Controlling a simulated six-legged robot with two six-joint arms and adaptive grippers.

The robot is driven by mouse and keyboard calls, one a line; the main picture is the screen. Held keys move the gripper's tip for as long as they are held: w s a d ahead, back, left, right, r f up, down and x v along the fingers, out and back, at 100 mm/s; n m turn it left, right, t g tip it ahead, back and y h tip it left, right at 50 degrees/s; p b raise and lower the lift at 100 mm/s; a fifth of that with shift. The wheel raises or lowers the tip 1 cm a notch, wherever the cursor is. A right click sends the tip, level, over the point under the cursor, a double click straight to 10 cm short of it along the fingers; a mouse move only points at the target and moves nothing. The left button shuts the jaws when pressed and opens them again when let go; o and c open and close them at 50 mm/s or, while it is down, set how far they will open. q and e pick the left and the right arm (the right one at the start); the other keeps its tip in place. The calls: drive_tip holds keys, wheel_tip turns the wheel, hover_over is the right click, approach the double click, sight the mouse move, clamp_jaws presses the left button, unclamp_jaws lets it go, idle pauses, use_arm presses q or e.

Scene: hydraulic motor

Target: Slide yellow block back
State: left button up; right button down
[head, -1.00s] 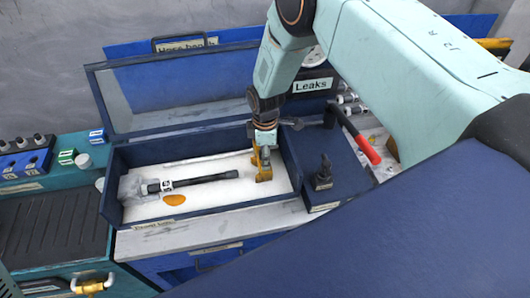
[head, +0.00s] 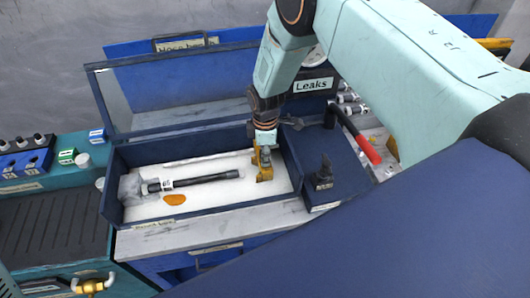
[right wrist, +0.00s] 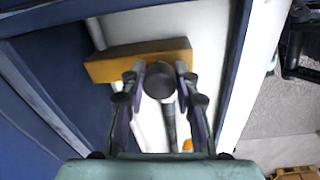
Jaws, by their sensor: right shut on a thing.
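The yellow block (head: 265,174) stands at the right end of an open blue box (head: 215,206) with a white floor. In the right wrist view the block (right wrist: 110,66) is a long yellow-brown bar crossing ahead of the fingers. My right gripper (head: 263,153) reaches down into the box at the block. In the right wrist view its fingers (right wrist: 160,78) are closed in at the block's near edge, with a dark round part between them. The exact contact is partly hidden. A black hose (head: 205,180) with a white label lies left of the block. My left gripper is not in view.
The box's clear lid (head: 165,92) stands open behind. A dark unit with a red-handled lever (head: 366,148) is to the right, below a "Leaks" sign (head: 313,85). An orange patch (head: 174,198) marks the box floor.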

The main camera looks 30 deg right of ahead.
drive_tip(key=shift+d, duration=0.1)
drive_tip(key=d, duration=0.2)
drive_tip(key=s+d, duration=0.1)
drive_tip(key=d, duration=0.1)
drive_tip(key=shift+d+r, duration=0.1)
drive_tip(key=shift+w, duration=0.1)
drive_tip(key=c, duration=1.4)
unclamp_jaws()
drive_tip(key=shift+c, duration=0.2)
drive_tip(key=o, duration=0.4)
drive_tip(key=shift+s+d, duration=0.2)
drive_tip(key=shift+s, duration=0.05)
drive_tip(key=shift+o, duration=0.3)
drive_tip(key=shift+w+a, duration=0.15)
drive_tip(key=shift+a, duration=0.2)
wheel_tip(320, 180, up, 12)
drive_tip(key=shift+s, duration=0.3)
